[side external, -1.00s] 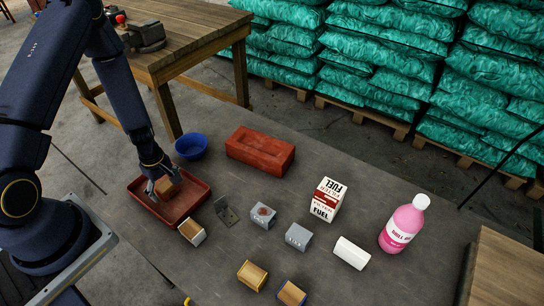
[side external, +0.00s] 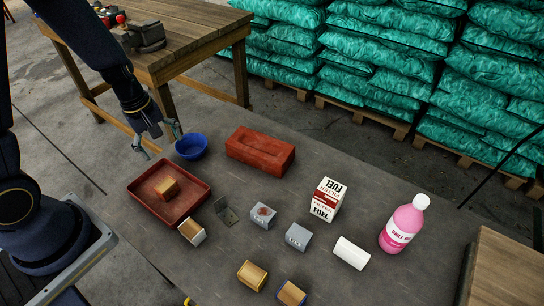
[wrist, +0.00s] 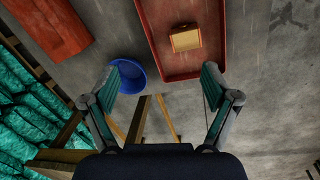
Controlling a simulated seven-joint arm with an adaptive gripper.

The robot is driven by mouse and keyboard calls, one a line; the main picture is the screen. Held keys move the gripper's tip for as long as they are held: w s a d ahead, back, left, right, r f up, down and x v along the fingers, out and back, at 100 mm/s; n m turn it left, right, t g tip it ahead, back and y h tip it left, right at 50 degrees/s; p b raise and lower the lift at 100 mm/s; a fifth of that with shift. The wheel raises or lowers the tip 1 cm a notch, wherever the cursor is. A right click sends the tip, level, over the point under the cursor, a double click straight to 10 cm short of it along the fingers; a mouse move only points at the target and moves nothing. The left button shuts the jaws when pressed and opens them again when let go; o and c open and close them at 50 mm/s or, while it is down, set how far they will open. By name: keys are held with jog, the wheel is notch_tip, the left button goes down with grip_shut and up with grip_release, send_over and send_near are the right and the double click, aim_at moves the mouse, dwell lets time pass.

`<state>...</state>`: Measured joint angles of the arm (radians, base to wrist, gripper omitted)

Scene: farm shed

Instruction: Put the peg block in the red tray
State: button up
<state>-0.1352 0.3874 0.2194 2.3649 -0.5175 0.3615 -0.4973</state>
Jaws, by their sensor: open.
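The tan wooden block that I take for the peg block (side external: 166,188) sits inside the red tray (side external: 200,204), resting on its floor. In the wrist view the block (wrist: 186,40) lies near the middle of the tray's width, with the tray rim (wrist: 196,75) closer to me. My gripper (side external: 159,143) is open and empty, raised beyond the far edge of the tray and apart from the block. In the wrist view my gripper's fingers (wrist: 160,78) are spread wide with nothing between them.
A blue bowl (side external: 191,147) stands close to my gripper, and a red brick (side external: 260,151) lies right of it. Several small blocks, a metal bracket (side external: 226,211), a fuel filter box (side external: 327,199) and a pink bottle (side external: 404,224) occupy the table. A wooden bench (side external: 185,50) stands behind.

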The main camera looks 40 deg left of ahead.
jog(key=s+d+r+m+t, duration=0.1)
jog(key=d+r+m, duration=0.25)
jog(key=r, duration=0.35)
jog(key=s+d+r+m+t, duration=0.1)
jog(key=d+r+m, duration=0.2)
jog(key=r+m, duration=0.35)
jog(key=s+d+r+m+t, duration=0.1)
jog(key=s+r+m+t, duration=0.1)
jog(key=s+r+m, duration=0.3)
notch_tip(320, 180, up, 4)
jog(key=shift+s+d+r+y, duration=0.15)
jog(key=shift+s+d+y, duration=0.2)
jog(key=shift+s, duration=0.8)
